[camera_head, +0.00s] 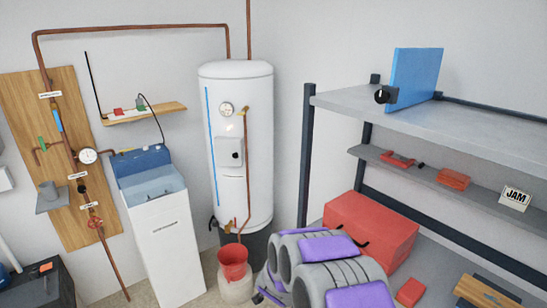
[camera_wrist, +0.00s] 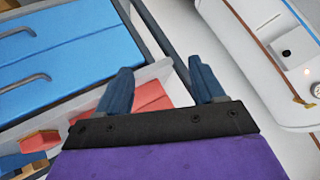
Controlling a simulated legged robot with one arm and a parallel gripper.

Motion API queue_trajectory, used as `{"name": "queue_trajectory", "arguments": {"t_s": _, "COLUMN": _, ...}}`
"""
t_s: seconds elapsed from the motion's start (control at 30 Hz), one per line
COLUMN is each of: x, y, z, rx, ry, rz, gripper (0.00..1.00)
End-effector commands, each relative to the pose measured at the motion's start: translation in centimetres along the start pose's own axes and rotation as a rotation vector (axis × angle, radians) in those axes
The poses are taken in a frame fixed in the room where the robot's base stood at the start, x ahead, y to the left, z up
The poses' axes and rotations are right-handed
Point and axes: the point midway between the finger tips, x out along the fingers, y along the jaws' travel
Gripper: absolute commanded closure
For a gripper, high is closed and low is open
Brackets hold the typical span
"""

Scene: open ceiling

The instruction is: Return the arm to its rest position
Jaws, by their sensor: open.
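My arm (camera_head: 335,270), grey with purple panels, shows at the bottom centre of the head view, in front of the red box and the shelf unit. Its fingers cannot be made out there. In the wrist view my gripper (camera_wrist: 160,68) has two blue-grey fingers spread wide apart, with nothing between them. A dark shelf post and pale wall show beyond the fingers. The rest of the arm's posture is partly cut off by the frame edge.
A metal shelf unit (camera_head: 440,119) stands at right, with a blue panel (camera_head: 416,76) on top. A red box (camera_head: 370,227) sits low beside my arm. A white tank (camera_head: 238,150) and a white sink cabinet (camera_head: 163,245) stand ahead. A red bucket (camera_head: 233,262) is near the tank.

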Motion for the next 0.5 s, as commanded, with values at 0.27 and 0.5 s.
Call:
{"name": "queue_trajectory", "arguments": {"t_s": 0.27, "x": -9.1, "y": -2.2, "z": 0.0, "rx": -0.115, "ry": -0.26, "rz": -0.119, "gripper": 0.32}}
{"name": "queue_trajectory", "arguments": {"t_s": 0.5, "x": -17.9, "y": -0.2, "z": 0.9, "rx": -0.262, "ry": -0.459, "rz": -0.152, "gripper": 0.32}}
